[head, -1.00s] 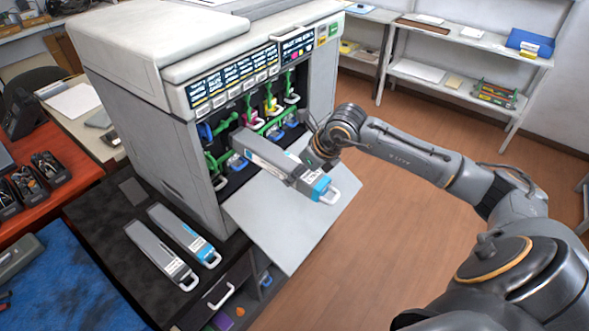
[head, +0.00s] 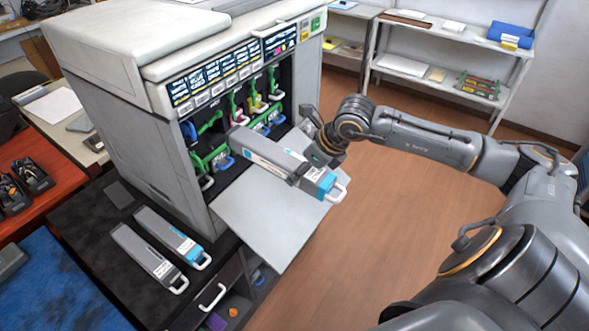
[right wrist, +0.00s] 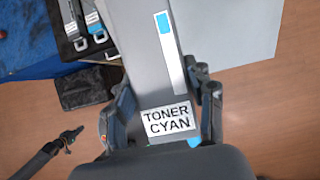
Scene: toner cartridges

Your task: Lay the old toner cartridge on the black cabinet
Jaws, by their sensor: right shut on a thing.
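My right gripper (head: 312,160) is shut on a grey toner cartridge (head: 262,153) with a blue end and a white handle. The cartridge is above the printer's folded-down flap, its far end close to the open slots. I cannot tell whether that end is fully clear. In the right wrist view, the fingers (right wrist: 168,100) grip both sides of this cartridge (right wrist: 148,60), whose label reads TONER CYAN. The black cabinet (head: 85,215) bears two cartridges: one with a blue end (head: 172,238) and one grey (head: 148,257). What looks like my left gripper (right wrist: 72,138) shows in the wrist view.
The printer (head: 150,140) stands on the cabinet. Its flap (head: 265,215) juts out in front. A blue mat (head: 60,290) is at the lower left. The cabinet has an open lower compartment. A white shelf (head: 440,85) stands at the back; the floor at right is clear.

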